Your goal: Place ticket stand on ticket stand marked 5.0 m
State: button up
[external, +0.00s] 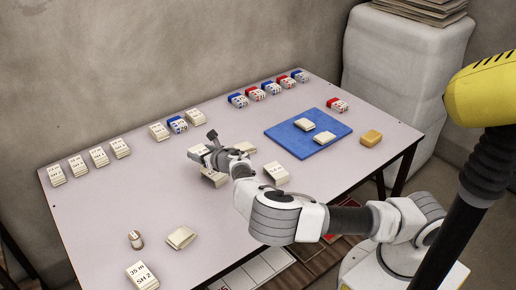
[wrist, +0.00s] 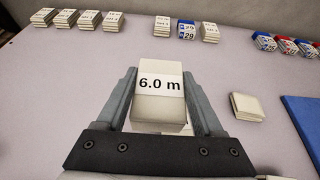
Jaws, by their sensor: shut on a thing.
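My gripper (external: 210,152) is shut on a cream ticket stand, whose label reads "6.0 m" in the wrist view (wrist: 160,108). In that view a finger (wrist: 160,74) lies along each side of it and its label faces the camera. The arm partly hides the held stand in the external view. Another cream stand (external: 213,178) shows just below my gripper, partly covered. Plain cream stands lie close by to the right (external: 244,148) and nearer the front (external: 277,172). I cannot read "5.0 m" on any stand in either view.
Cream stands (external: 98,156) and a blue one (external: 178,124) line the back edge. Blue and red stands (external: 255,93) stand at back right. A blue mat (external: 280,131) bears two cream stands. A yellow block (external: 371,137) sits beside it. The table's left middle is clear.

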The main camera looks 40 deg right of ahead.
jog(key=shift+s+d+r, duration=0.1)
jog(key=shift+d+r, duration=0.15)
jog(key=shift+d, duration=0.25)
jog(key=s+d+r+m+h+p, duration=0.1)
jog(key=s+d+m+h, duration=0.1)
jog(key=s+d, duration=0.6)
jog(key=s+d+r+m+g+h+p, duration=0.15)
jog(key=s+d, duration=0.25)
jog(key=d, duration=0.8)
jog(key=s+d+r+m+h+p, duration=0.1)
jog(key=s+d+h+p, duration=0.1)
jog(key=s+d, duration=0.65)
jog(key=b, duration=0.3)
send_over(276, 170)
notch_tip(276, 170, down, 6)
jog(key=shift+f, duration=0.25)
jog(key=shift+f+t+b, duration=0.25)
jog(key=shift+f+b, duration=0.3)
jog(key=shift+f, duration=1.45)
jog(key=shift+f, duration=0.1)
jog(key=shift+f, duration=0.15)
jog(key=o, duration=1.3)
